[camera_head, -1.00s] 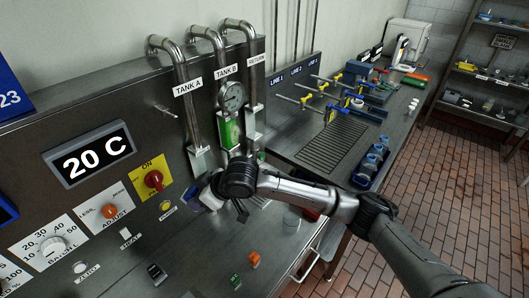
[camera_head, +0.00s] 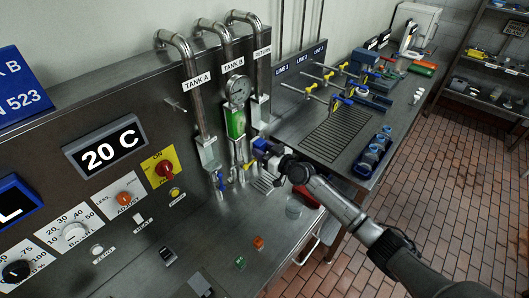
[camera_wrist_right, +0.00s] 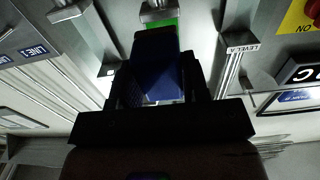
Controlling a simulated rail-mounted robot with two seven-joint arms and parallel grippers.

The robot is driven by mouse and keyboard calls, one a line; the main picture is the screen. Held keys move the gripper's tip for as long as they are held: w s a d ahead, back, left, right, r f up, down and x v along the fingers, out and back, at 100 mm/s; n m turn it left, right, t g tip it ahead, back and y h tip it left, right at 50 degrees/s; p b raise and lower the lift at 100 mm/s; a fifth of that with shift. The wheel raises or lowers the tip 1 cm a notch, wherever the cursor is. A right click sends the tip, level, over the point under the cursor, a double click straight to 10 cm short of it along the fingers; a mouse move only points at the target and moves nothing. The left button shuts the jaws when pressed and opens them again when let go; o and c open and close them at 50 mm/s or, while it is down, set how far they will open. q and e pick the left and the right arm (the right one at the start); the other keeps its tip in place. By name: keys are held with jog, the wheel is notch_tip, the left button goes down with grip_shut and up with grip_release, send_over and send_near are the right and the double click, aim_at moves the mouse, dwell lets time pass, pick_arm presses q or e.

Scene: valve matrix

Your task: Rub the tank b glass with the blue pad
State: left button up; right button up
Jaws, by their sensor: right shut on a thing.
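The tank B glass (camera_head: 236,122) is a green upright sight tube in the panel, below the round gauge and the TANK B label. Its green also shows at the top of the right wrist view (camera_wrist_right: 166,22). My right gripper (camera_head: 265,151) is shut on the blue pad (camera_head: 260,144), to the right of and a little below the glass in the head view. In the right wrist view the blue pad (camera_wrist_right: 155,65) sits between the fingers, its far end just below the green. I cannot tell whether they touch. My left gripper is not in view.
A round gauge (camera_head: 238,89) sits above the glass, with steel pipes on both sides. Blue (camera_head: 220,182) and yellow (camera_head: 245,168) handles stick out lower down. The front bench is mostly clear.

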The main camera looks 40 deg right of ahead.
jog(key=shift+w+a+b, duration=0.15)
jog(key=shift+w+b, duration=0.15)
jog(key=shift+w, duration=0.5)
jog(key=shift+w+a+b, duration=0.1)
jog(key=shift+w+b, duration=0.2)
jog(key=shift+w, duration=0.45)
jog(key=shift+w+a, duration=0.1)
jog(key=shift+w, duration=0.6)
jog(key=shift+w+a+b, duration=0.15)
jog(key=shift+w+b, duration=0.75)
jog(key=shift+b, duration=0.15)
notch_tip(320, 180, up, 3)
jog(key=p, duration=0.2)
jog(key=shift+s+r+p, duration=0.1)
jog(key=shift+p, duration=0.25)
jog(key=shift+r+p, duration=0.3)
jog(key=shift+r, duration=0.1)
jog(key=shift+r, duration=0.1)
